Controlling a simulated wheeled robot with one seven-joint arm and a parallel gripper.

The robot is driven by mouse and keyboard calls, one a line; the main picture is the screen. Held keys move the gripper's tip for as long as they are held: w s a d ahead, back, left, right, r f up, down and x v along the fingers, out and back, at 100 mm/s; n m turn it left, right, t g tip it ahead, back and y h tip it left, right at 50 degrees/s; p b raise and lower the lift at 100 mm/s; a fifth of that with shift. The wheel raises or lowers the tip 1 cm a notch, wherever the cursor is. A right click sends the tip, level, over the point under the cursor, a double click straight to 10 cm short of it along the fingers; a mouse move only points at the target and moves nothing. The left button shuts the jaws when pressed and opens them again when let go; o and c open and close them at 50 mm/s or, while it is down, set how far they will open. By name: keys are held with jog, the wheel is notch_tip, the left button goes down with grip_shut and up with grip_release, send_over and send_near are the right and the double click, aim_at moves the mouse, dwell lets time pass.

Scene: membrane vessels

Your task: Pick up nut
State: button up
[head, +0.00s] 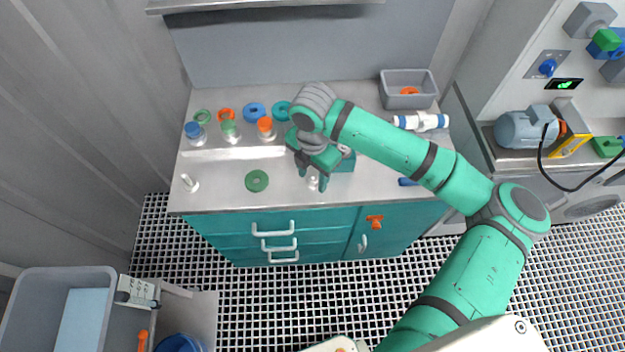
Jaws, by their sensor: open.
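My gripper (312,181) is open and points down over the front part of the steel worktop (220,190). A small pale grey piece (313,184) shows between its fingertips. It may be the nut, but it is too small and too covered by the fingers to tell. I cannot tell whether the fingers touch it. A flat green ring (257,181) lies on the worktop to the left of my gripper.
Bottles with blue (193,129), green (229,128) and orange (265,125) caps stand at the back left, with several coloured rings behind. A grey bin (408,88) holds an orange piece. A white pipe fitting (421,121) lies at right. A pale peg (189,183) stands front left.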

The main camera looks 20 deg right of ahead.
jog(key=c, duration=1.1)
jog(key=shift+c, duration=0.2)
jog(key=shift+r, duration=0.15)
jog(key=shift+r, duration=0.2)
notch_tip(320, 180, up, 2)
jog(key=shift+r, duration=0.1)
jog(key=s+r, duration=1)
jog(key=s, duration=0.4)
